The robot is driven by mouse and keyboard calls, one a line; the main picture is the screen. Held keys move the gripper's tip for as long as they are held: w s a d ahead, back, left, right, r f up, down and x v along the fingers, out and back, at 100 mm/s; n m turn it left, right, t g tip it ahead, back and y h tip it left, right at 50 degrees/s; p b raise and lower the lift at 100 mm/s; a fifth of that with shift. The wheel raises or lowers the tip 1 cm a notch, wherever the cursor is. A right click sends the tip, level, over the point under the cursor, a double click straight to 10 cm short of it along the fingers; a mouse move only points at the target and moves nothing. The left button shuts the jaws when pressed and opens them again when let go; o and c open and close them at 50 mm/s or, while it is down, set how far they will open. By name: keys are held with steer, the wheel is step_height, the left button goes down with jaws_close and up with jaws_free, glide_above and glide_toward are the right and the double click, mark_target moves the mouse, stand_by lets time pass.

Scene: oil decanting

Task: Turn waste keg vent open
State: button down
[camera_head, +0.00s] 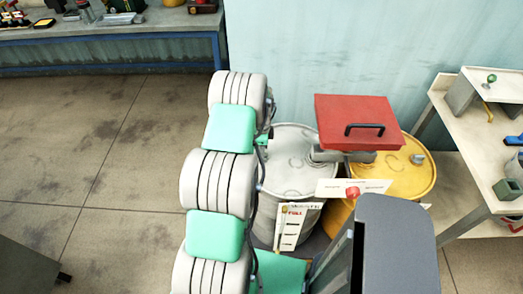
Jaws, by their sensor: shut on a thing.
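A grey-white keg (290,164) stands upright against the wall, beside a yellow keg (405,178) on its right. A white label card (325,187) with a small red knob-like part (353,192) at its middle sits in front of the kegs. Its print is too small to read, and I cannot tell whether the red part is the vent's handle or how it is turned. My ribbed white and green arm covers the left side of the grey-white keg. My gripper's fingertips do not show, and what they hold is hidden.
A red box (357,110) with a black handle stands above the kegs. A card marked "FULL" (294,225) hangs at the grey-white keg's front. A dark grey block rises at the bottom right. A cluttered bench (475,165) stands right. Floor (95,140) at left is clear.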

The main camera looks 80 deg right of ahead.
steer(key=shift+b, duration=0.3)
steer(key=n+b, duration=0.2)
steer(key=shift+d+f+n, duration=0.1)
steer(key=shift+f+n, duration=0.05)
steer(key=shift+n, duration=0.25)
steer(key=n+b, duration=0.4)
steer(key=n, duration=0.1)
steer(key=shift+n, duration=0.3)
steer(key=n+b, duration=0.2)
steer(key=n, duration=0.3)
steer(key=shift+b, duration=0.3)
steer(key=n, duration=0.3)
steer(key=n+b, duration=0.1)
steer(key=shift+r, duration=0.25)
steer(key=shift+n, duration=0.4)
steer(key=c, duration=1.4)
jaws_free()
steer(key=shift+f, duration=0.1)
step_height(320, 180, up, 8)
steer(key=shift+f+b, duration=0.1)
steer(key=shift+b, duration=0.3)
